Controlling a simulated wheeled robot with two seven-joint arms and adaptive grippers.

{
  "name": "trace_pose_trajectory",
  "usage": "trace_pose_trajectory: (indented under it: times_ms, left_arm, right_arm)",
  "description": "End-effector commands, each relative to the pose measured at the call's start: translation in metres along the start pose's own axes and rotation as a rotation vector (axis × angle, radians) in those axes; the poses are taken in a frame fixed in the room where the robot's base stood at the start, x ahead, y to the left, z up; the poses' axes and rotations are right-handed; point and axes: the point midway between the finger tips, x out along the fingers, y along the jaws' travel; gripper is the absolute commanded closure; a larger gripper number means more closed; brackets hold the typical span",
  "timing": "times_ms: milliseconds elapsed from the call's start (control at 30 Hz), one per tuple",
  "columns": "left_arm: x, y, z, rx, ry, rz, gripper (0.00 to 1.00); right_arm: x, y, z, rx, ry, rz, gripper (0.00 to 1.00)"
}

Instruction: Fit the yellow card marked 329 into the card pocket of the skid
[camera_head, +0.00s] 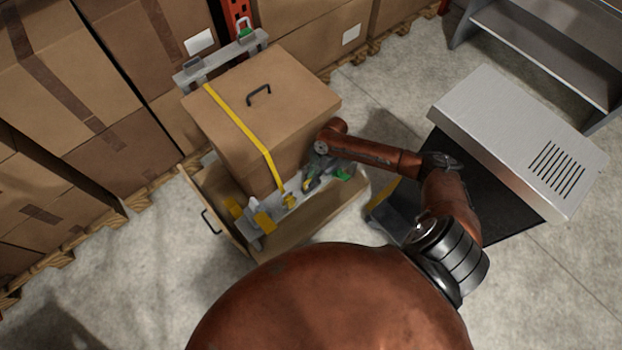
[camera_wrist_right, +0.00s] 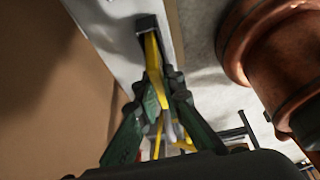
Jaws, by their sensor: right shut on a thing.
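My right gripper (camera_head: 311,180) is at the front of the skid (camera_head: 330,205), low beside the carton. In the right wrist view its green-edged fingers (camera_wrist_right: 162,88) are shut on a thin yellow card (camera_wrist_right: 152,58), seen nearly edge-on, so its number cannot be read. The card's far end is at the mouth of a dark card pocket (camera_wrist_right: 146,24) on a pale grey bar (camera_wrist_right: 110,30). I cannot tell how deep it sits. In the head view the gripper hides the card and pocket. My left gripper is not in view.
A large carton (camera_head: 225,120) with a black handle and yellow strap (camera_head: 238,122) stands on the skid. Yellow parts (camera_head: 262,222) sit at the front bar's left end. A silver vented cabinet (camera_head: 520,135) stands right. Stacked cartons (camera_head: 60,80) line the left and back; floor is clear at lower left.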

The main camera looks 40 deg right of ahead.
Motion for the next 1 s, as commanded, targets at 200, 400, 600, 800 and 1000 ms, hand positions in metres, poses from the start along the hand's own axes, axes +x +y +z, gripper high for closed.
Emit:
trace_pose_trajectory:
  times_ms: [200, 400, 600, 800, 1000]
  left_arm:
    - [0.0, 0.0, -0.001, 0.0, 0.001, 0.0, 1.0]
    - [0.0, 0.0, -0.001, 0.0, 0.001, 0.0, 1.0]
    - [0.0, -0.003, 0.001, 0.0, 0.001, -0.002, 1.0]
    - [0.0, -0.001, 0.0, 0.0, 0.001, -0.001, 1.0]
    - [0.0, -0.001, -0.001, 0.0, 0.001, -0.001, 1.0]
  right_arm:
    - [0.0, 0.0, 0.0, 0.0, 0.0, 0.0, 0.79]
    - [0.0, 0.0, 0.0, 0.0, 0.0, 0.0, 0.72]
    - [-0.001, 0.0, 0.0, 0.0, 0.0, 0.0, 0.72]
    - [-0.024, 0.0, 0.001, 0.0, -0.002, 0.001, 0.72]
    - [-0.067, 0.0, 0.001, -0.001, -0.003, 0.002, 0.72]
